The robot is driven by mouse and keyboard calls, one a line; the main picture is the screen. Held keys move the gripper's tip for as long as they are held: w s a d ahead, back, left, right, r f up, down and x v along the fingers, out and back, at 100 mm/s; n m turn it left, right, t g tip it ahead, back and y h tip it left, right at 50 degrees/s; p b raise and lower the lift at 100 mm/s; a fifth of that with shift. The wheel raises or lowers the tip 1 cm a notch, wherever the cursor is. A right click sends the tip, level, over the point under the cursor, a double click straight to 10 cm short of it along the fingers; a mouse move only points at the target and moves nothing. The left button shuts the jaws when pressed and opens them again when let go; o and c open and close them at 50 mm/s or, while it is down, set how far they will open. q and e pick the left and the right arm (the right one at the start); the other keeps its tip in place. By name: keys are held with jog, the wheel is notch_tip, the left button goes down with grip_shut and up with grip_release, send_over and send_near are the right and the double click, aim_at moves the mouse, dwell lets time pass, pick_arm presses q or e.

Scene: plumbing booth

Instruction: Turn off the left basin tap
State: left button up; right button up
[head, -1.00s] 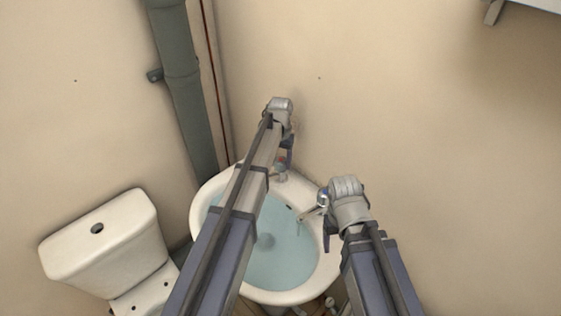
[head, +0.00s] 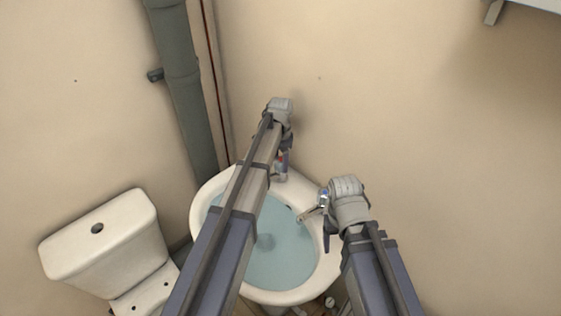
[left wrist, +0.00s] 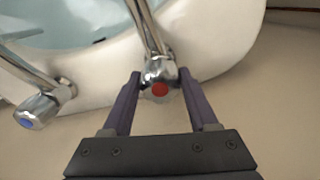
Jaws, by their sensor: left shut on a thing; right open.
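The left basin tap (left wrist: 159,76) is chrome with a red-marked knob, seen in the left wrist view between the fingers of my left gripper (left wrist: 162,92). The fingers are shut on the knob from both sides. In the head view my left gripper (head: 283,163) is at the basin's back rim, and its arm hides part of the bowl. A second chrome tap (left wrist: 42,108) with a blue-marked knob stands to the left in the wrist view. My right gripper (head: 324,212) is open beside that tap's spout (head: 308,215). No running stream is clearly visible.
The white basin (head: 207,192) holds bluish water (head: 285,255). A toilet (head: 105,235) stands left of the basin. A grey pipe (head: 180,85) runs down the wall behind.

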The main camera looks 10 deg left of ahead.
aim_at(281, 159)
dwell(0.5)
pick_arm(q)
jog(key=o, duration=1.4)
notch_tip(281, 159, up, 8)
jog(key=p, duration=0.8)
jog(key=shift+f, duration=0.1)
pick_arm(e)
notch_tip(281, 159, up, 8)
jog(key=shift+f, duration=0.1)
pick_arm(q)
jog(key=s+d+n, duration=0.1)
jog(key=s+d, duration=0.2)
jog(key=s, duration=0.6)
jog(key=s+d+n, duration=0.2)
jog(key=s+d, duration=0.2)
jog(key=s, duration=0.5)
jog(key=s+d+n+y, duration=0.1)
jog(key=s+d+n, duration=0.1)
jog(key=s, duration=0.7)
jog(key=shift+s+d, duration=0.35)
jog(key=shift+d, duration=0.35)
